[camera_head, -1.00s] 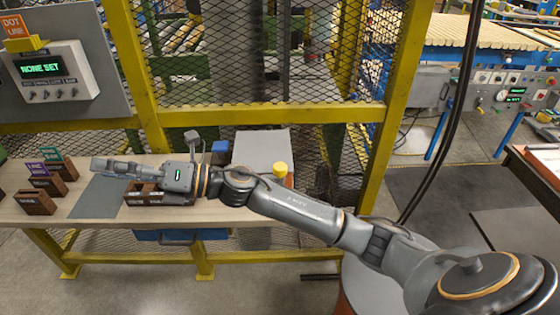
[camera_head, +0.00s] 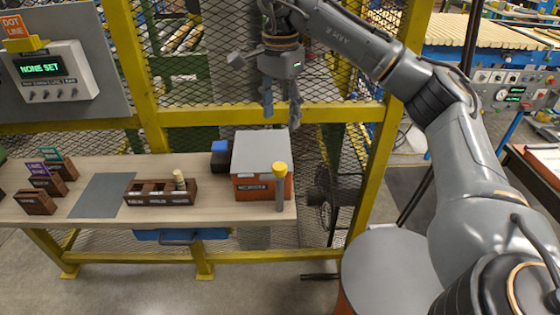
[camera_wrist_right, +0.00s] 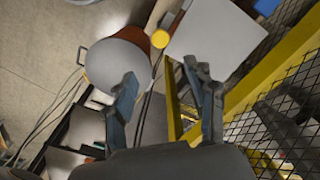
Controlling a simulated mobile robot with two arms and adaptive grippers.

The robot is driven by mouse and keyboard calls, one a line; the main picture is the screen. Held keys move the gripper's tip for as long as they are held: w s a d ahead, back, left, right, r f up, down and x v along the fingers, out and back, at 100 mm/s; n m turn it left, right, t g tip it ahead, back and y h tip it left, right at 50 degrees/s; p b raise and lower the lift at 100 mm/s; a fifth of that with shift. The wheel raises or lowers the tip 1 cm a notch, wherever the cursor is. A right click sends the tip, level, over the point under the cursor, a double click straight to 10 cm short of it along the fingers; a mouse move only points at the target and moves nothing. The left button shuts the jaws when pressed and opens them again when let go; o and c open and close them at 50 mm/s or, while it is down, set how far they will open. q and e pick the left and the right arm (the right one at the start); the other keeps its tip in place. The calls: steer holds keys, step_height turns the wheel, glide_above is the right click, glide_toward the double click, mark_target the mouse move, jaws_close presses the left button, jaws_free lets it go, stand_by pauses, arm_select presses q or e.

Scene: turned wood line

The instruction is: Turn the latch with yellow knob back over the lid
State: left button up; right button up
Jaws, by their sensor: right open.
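The yellow knob (camera_head: 280,169) tops a grey post at the front right corner of an orange box (camera_head: 252,187). The box has a flat light grey lid (camera_head: 262,150). In the right wrist view the knob (camera_wrist_right: 160,38) shows just beside a corner of the lid (camera_wrist_right: 215,40), and a latch arm cannot be made out. My right gripper (camera_head: 281,119) hangs above and behind the lid, fingers pointing down, open and empty. It also shows open in the right wrist view (camera_wrist_right: 165,95), apart from the knob. My left gripper is out of view.
A wooden tray (camera_head: 150,201) with a pale peg (camera_head: 179,180) stands left of the box. A blue-topped black object (camera_head: 220,157) is beside the box. Small labelled wooden holders (camera_head: 36,204) and a grey mat (camera_head: 97,196) are further left. A yellow mesh fence (camera_head: 330,114) stands behind.

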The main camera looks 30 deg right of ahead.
steer(key=b, duration=0.2)
glide_above(280, 166)
step_height(280, 166, down, 8)
steer(key=shift+f, duration=0.15)
steer(key=shift+f+p, duration=0.8)
steer(key=shift+f, duration=1.85)
steer(key=shift+w, duration=0.1)
steer(key=shift+c, duration=0.4)
steer(key=c, duration=1.1)
